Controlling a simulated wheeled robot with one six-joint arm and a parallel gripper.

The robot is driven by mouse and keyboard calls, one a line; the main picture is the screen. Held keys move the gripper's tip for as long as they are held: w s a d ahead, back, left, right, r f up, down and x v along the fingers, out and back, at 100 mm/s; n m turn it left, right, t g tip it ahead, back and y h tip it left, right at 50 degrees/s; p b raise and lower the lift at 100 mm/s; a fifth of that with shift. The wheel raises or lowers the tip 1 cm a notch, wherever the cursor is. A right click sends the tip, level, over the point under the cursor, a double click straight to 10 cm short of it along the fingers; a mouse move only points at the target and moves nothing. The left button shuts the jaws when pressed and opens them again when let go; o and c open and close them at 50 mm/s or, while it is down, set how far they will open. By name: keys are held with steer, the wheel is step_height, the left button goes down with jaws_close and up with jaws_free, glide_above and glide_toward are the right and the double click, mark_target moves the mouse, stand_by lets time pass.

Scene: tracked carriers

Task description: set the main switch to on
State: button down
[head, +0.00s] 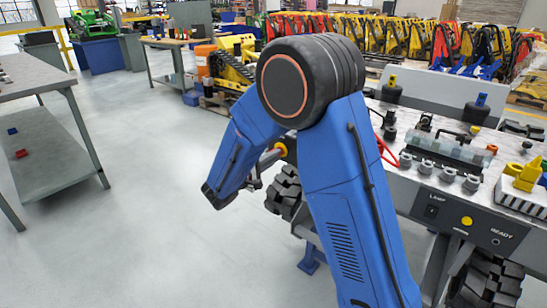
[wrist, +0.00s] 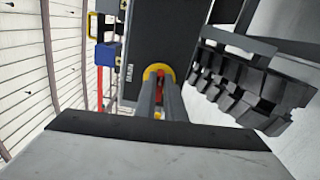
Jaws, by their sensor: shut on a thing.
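The main switch (wrist: 159,74) is a red handle in a yellow ring on a dark panel (wrist: 150,30), seen in the wrist view. In the head view its yellow ring (head: 281,149) shows just left of my upper arm. My gripper (wrist: 160,88) points straight at the switch, and its two fingers are shut on the red handle. In the head view my gripper (head: 262,168) is partly hidden by my own arm. The fingers cover much of the handle, so I cannot tell its exact setting.
A black tyre or track (head: 285,191) is close beside my gripper, and dark track blocks (wrist: 245,82) stand right of the panel. A workbench with a lamp panel (head: 466,221) is at the right. A grey table (head: 70,135) stands left; the floor between is clear.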

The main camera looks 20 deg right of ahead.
steer(key=shift+f+m, duration=0.15)
steer(key=shift+m, duration=0.25)
steer(key=c, duration=1.8)
jaws_free()
steer(key=shift+c, duration=0.2)
steer(key=v, duration=1.7)
steer(key=shift+s+a, duration=0.15)
